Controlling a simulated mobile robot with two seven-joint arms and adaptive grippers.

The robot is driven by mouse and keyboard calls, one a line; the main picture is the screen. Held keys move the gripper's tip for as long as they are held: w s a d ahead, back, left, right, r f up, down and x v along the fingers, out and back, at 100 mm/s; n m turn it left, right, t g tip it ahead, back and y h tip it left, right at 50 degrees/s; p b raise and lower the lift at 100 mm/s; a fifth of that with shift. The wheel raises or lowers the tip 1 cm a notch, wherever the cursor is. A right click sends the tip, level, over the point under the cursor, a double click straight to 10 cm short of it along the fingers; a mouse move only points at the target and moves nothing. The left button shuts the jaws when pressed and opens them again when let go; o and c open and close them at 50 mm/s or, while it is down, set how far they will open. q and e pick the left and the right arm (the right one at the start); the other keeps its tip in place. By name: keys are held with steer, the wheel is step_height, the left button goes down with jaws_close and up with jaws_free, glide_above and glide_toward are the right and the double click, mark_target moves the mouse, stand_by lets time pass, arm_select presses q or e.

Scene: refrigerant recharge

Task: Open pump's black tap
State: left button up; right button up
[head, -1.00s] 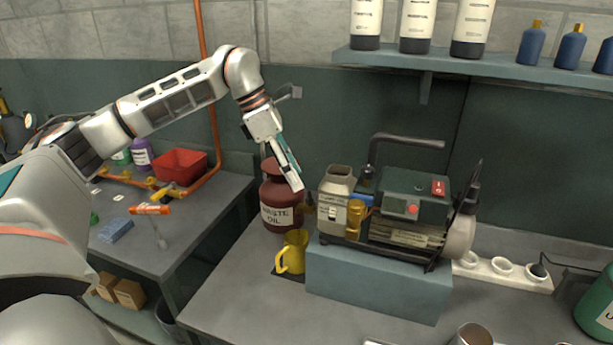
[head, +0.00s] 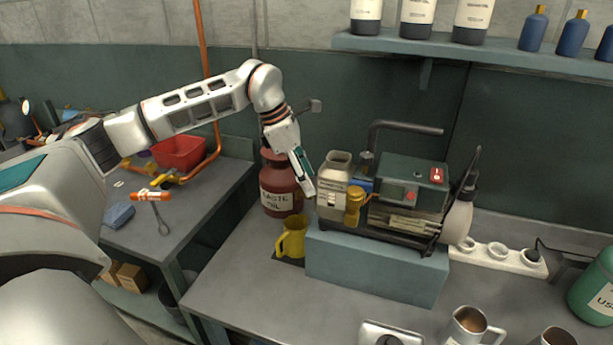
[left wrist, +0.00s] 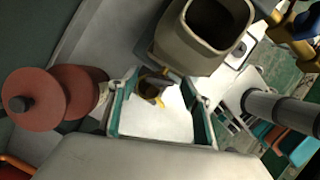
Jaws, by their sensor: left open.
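The pump (head: 408,205), with a dark green body and a beige tank (head: 333,190) at its left end, sits on a blue-grey block. The tank's open neck also shows in the left wrist view (left wrist: 178,46). A small dark piece (left wrist: 172,77), which looks like the black tap, sticks out from the tank's lower side in the left wrist view. In the head view the tap is hidden or too small to tell. My left gripper (head: 307,188) is open, tilted down beside the tank's left side, its fingers around or just short of the tap; contact is unclear. My right gripper is out of view.
A yellow jug (head: 291,240) stands below the gripper, left of the block (head: 375,268). A dark red waste oil can (head: 280,190) is close behind the gripper. Metal mugs (head: 470,325) and a scale (head: 390,335) are at the front. The bench between is clear.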

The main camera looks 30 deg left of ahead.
arm_select(q)
steer(key=c, duration=1.1)
steer(key=shift+c, duration=0.2)
